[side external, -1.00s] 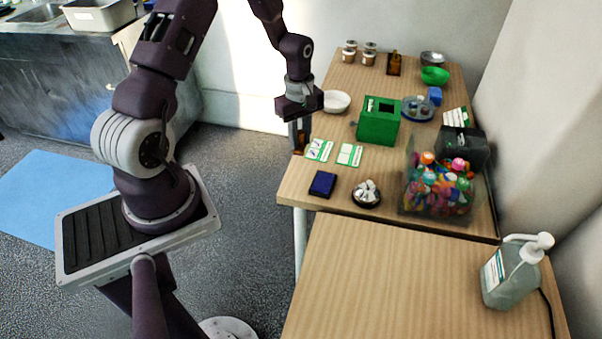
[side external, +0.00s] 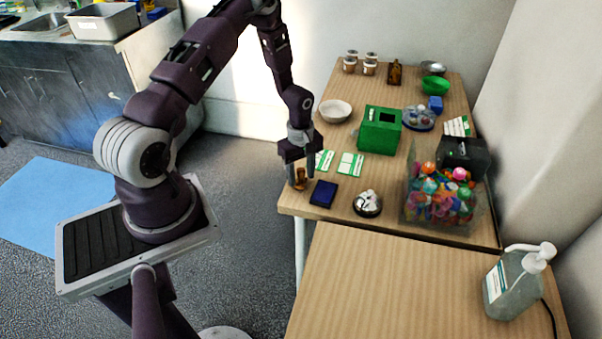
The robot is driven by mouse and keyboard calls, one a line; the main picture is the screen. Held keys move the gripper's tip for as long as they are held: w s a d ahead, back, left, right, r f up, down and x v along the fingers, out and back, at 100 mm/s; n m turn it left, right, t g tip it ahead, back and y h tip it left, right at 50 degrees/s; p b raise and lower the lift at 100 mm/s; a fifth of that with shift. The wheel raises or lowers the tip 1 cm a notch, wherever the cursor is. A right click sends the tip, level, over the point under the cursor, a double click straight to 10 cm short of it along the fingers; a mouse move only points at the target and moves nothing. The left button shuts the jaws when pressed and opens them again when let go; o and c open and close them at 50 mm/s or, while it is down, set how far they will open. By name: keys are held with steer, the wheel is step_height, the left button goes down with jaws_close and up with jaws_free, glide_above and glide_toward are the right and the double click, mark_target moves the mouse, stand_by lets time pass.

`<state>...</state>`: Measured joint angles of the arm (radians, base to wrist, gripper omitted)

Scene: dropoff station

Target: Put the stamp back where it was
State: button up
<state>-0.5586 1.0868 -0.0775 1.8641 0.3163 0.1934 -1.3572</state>
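The stamp (side external: 300,179) is a small orange-brown object with a narrow upper part. It appears to stand upright at the left edge of the wooden table, left of the dark blue ink pad (side external: 323,193). My gripper (side external: 300,176) points down over it, with one finger on each side. The fingers look spread, wider than the stamp's upper part, so the gripper looks open around it. Exact contact is too small to see.
Green-and-white cards (side external: 350,164) lie behind the ink pad. A dark dish of white pieces (side external: 367,202) is to its right. A green box (side external: 379,130) and a white bowl (side external: 335,111) stand farther back. A clear bin of colourful items (side external: 440,198) is at right.

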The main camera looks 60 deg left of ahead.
step_height(320, 180, up, 12)
step_height(320, 180, up, 11)
steer(key=m+t+y, duration=0.1)
steer(key=m, duration=0.3)
glide_above(301, 169)
steer(key=s+d, duration=0.1)
steer(key=d, duration=0.4)
steer(key=s+d+r+m, duration=0.3)
steer(key=r, duration=0.3)
steer(key=s+d+r+m+t, duration=0.1)
steer(key=s+d+r+m, duration=0.1)
steer(key=s, duration=0.3)
steer(key=s+d+r+m+t, duration=0.2)
steer(key=s+d+r+m, duration=0.1)
steer(key=s+d+m, duration=0.2)
steer(key=s+d+r+m+t+h, duration=0.1)
steer(key=s+d+r+m, duration=0.2)
steer(key=s, duration=0.3)
steer(key=shift+d+r+m, duration=0.25)
steer(key=shift+d+m, duration=0.05)
steer(key=shift+m, duration=0.2)
